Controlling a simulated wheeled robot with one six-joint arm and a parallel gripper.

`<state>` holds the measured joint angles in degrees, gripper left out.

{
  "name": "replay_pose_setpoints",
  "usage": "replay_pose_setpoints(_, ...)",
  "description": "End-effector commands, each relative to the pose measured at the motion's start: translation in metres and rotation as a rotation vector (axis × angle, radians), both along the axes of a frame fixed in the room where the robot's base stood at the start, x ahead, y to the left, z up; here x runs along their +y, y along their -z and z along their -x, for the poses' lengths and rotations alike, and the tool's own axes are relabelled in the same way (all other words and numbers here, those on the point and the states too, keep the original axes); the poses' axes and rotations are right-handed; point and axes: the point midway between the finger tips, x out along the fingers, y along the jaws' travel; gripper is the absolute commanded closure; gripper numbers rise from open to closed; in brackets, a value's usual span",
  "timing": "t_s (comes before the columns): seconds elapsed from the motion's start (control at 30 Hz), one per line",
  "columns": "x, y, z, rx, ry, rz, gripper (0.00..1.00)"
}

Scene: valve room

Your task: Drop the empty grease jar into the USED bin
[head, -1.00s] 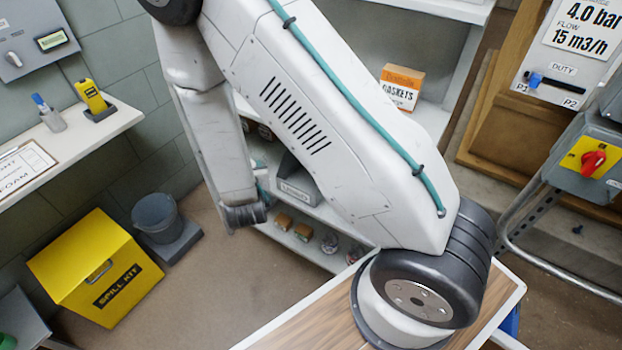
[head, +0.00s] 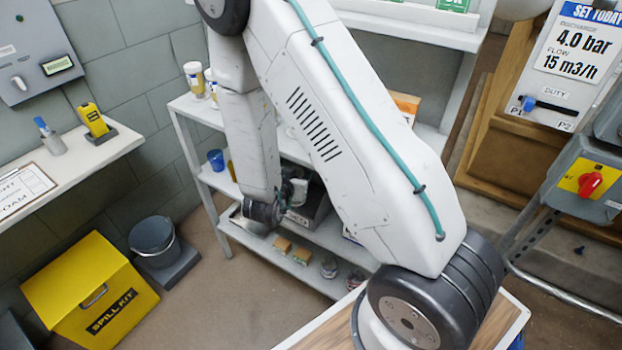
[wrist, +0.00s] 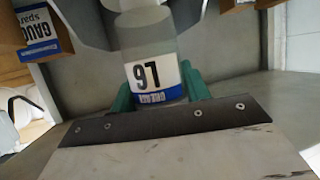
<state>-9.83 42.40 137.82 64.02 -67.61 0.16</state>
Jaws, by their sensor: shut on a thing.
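My gripper (head: 291,188) is shut on a grey, cylindrical jar (wrist: 152,62), held between its green fingers. In the head view the jar (head: 300,191) is small and partly hidden by my arm. A dark grey bin (head: 303,219) stands on the shelf unit just below and behind the gripper.
The grey shelf unit (head: 222,236) also holds small boxes (head: 283,244), tins (head: 329,267), a blue cup (head: 216,160) and jars (head: 195,78). A yellow spill kit box (head: 90,285) and a grey bucket (head: 155,242) stand on the floor at left. Floor between them and the shelves is clear.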

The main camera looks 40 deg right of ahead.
Motion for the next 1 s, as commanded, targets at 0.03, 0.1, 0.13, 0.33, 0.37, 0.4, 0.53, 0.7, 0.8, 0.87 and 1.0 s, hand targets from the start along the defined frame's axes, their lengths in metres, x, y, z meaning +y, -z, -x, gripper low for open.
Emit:
replay_pose_setpoints(0.03,-0.015,0.000,-0.005,-0.002,0.007,0.000,0.86)
replay_pose_setpoints(0.1,-0.030,0.000,-0.011,-0.002,0.007,0.001,0.86)
replay_pose_setpoints(0.13,-0.037,0.000,-0.014,-0.002,0.006,0.001,0.86)
replay_pose_setpoints(0.33,-0.076,0.000,-0.030,0.000,0.004,0.001,0.86)
replay_pose_setpoints(0.37,-0.073,0.008,-0.029,0.005,0.000,0.001,0.86)
replay_pose_setpoints(0.4,-0.071,0.015,-0.029,0.004,-0.002,0.001,0.86)
replay_pose_setpoints(0.53,-0.071,0.029,-0.029,0.003,-0.001,0.001,0.86)
replay_pose_setpoints(0.7,-0.070,0.038,-0.029,0.001,-0.002,0.001,0.86)
replay_pose_setpoints(0.8,-0.070,0.048,-0.030,0.002,-0.002,0.001,0.86)
replay_pose_setpoints(0.87,-0.070,0.057,-0.029,0.003,-0.002,0.001,0.86)
replay_pose_setpoints(1.0,-0.074,0.070,-0.031,0.001,0.000,0.001,0.86)
